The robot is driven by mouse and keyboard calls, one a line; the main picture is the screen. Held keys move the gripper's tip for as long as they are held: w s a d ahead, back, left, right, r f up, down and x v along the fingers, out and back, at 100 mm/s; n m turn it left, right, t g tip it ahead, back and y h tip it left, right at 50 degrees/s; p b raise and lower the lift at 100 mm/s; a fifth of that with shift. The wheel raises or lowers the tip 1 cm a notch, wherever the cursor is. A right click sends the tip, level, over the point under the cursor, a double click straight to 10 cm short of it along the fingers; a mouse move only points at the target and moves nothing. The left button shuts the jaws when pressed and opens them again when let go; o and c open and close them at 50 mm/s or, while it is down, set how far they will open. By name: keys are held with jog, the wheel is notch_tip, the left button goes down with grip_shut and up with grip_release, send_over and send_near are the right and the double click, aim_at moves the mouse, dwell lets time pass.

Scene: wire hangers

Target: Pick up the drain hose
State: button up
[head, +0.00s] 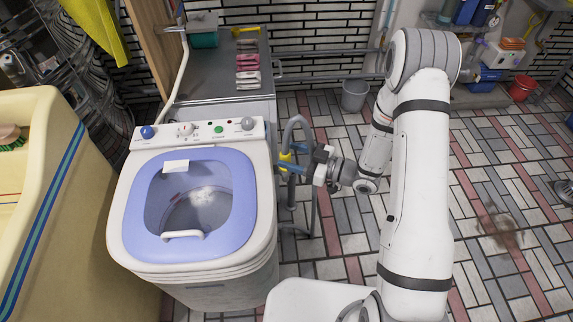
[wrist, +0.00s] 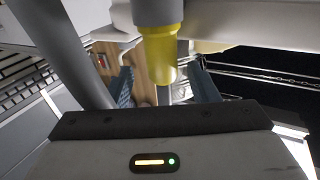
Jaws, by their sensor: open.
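The drain hose (head: 300,124) is a grey hose that arches up beside the right side of the washing machine and hangs down, with a yellow end piece (head: 285,157). My gripper (head: 283,169) reaches in from the right, with its blue fingers at the height of the yellow piece or just below it. In the wrist view the yellow piece (wrist: 160,55), with a dark grey part above it, shows between the two open fingers (wrist: 165,88). I cannot tell how deep it sits between them. The fingers are not closed on it.
The washing machine (head: 136,235) with a blue lid stands close to my gripper on the left. Behind it is a grey counter (head: 212,83) with small items. A grey bucket (head: 355,95) stands on the tiled floor, which is largely clear on the right.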

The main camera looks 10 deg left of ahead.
jog(key=shift+x, duration=2)
jog(key=shift+s+f, duration=0.1)
jog(key=shift+c, duration=0.4)
jog(key=c, duration=1)
jog(key=shift+o, duration=0.2)
